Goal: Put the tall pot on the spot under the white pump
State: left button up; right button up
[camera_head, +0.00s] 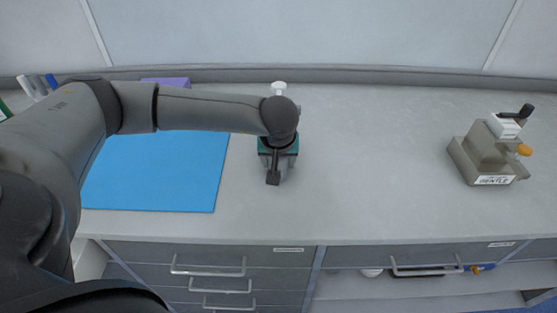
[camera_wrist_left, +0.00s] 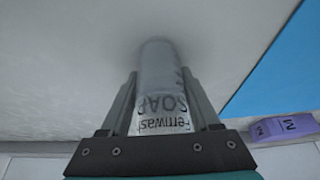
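A white pump-like top (camera_head: 279,88) shows just behind my left arm near the back of the table, and the arm hides what is below it. My left gripper (camera_head: 273,179) is over the middle of the table. In the left wrist view, a silvery cylinder (camera_wrist_left: 160,92) labelled "Fernwash SOAP", its lettering inverted, is between the fingers. The fingers lie close along both sides, but whether they press on it is unclear. I cannot tell whether this cylinder belongs with the white top. I see nothing clearly identifiable as the tall pot or the spot. My right gripper is not in view.
A blue mat (camera_head: 160,185) lies left of the gripper. A purple item (camera_head: 166,81) sits behind it, and a purple "M" item (camera_wrist_left: 284,127) shows in the wrist view. A beige device (camera_head: 480,155) labelled "GENTLE" stands at the right. The table between is clear. Drawers are below.

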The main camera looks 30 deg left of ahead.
pick_arm(q)
jog(key=o, duration=0.3)
jog(key=shift+d+r, duration=0.1)
jog(key=shift+r, duration=0.45)
jog(key=p+v, duration=0.1)
jog(key=v, duration=1)
jog(key=shift+s, duration=0.2)
